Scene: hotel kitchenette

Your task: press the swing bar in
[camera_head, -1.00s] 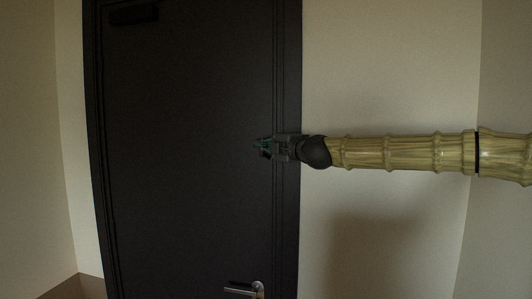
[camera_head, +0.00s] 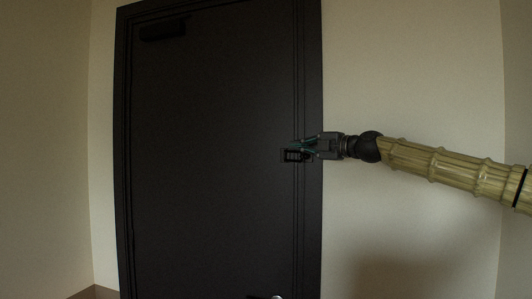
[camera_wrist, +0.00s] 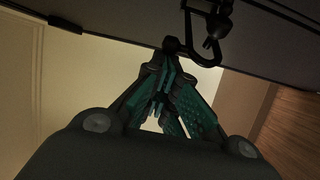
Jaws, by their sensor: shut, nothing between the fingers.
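The swing bar (camera_head: 291,156) is a small dark fitting on the right edge of the black door, beside the frame. In the wrist view the swing bar (camera_wrist: 205,52) shows as a dark loop standing out from the door, with a rounded knob near it. My gripper (camera_head: 300,146) reaches in from the right, its tips just above and in front of the fitting. In the wrist view my gripper (camera_wrist: 160,62) is shut and empty, with its tips close to the loop's lower end. I cannot tell whether they touch it.
The black door (camera_head: 215,170) looks closed in its dark frame (camera_head: 312,220). A dark closer box (camera_head: 163,28) is at its top left. The lever handle (camera_head: 278,297) barely shows at the bottom edge. Pale walls (camera_head: 420,70) stand on both sides, with open room in front.

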